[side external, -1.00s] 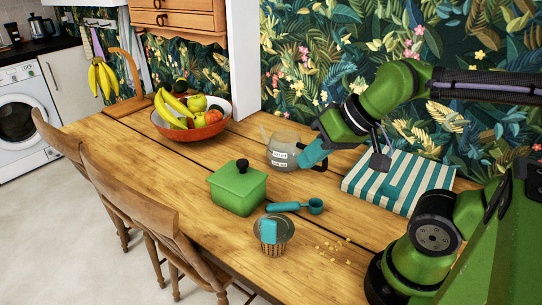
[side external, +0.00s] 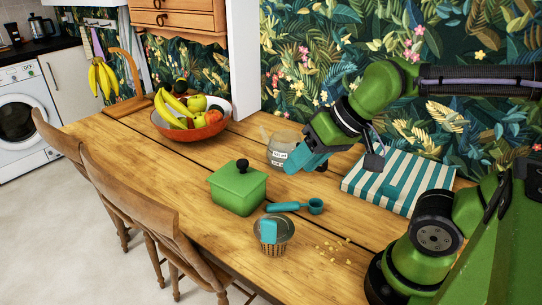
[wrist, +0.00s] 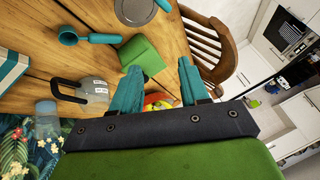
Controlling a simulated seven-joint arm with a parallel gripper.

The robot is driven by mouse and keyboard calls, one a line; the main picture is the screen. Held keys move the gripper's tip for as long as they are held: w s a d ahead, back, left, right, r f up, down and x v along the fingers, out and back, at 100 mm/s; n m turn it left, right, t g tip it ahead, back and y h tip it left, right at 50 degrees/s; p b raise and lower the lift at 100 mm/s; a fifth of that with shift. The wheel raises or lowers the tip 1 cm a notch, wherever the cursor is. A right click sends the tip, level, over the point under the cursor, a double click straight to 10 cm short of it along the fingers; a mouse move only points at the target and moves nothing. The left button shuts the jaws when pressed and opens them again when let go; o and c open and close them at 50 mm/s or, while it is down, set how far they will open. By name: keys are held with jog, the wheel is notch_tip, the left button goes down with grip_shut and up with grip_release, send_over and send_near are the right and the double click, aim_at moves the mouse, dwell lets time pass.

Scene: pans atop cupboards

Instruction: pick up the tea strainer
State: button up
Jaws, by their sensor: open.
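The tea strainer (side external: 272,231) appears to be the round grey piece with a teal handle at the near side of the wooden table. In the wrist view it is at the top edge (wrist: 133,11), partly cut off. My gripper (side external: 303,161) is above the table by the glass jug, well apart from the strainer and farther back. In the wrist view my gripper (wrist: 157,82) shows two teal fingers spread apart with nothing between them close up.
A green lidded box (side external: 238,190) and a teal scoop (side external: 296,207) lie between my gripper and the strainer. A glass jug (side external: 283,148) stands behind, a striped cloth item (side external: 400,182) at right, a fruit bowl (side external: 190,132) at back left. Crumbs (side external: 333,249) lie right of the strainer.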

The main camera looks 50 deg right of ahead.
aim_at(271, 221)
jog(key=w+a+r+n+g+h, duration=0.2)
jog(key=w+a+n+g, duration=0.1)
jog(key=a+n+g, duration=0.3)
jog(key=shift+n, duration=0.7)
jog(key=f, duration=1.1)
jog(key=shift+d, duration=0.3)
jog(key=shift+w+a+f, duration=0.1)
jog(key=shift+w+f, duration=0.05)
jog(key=shift+f, duration=1.35)
jog(key=shift+w+a+f, duration=0.1)
jog(key=shift+f, duration=1.4)
jog(key=shift+c, duration=0.3)
grip_shut()
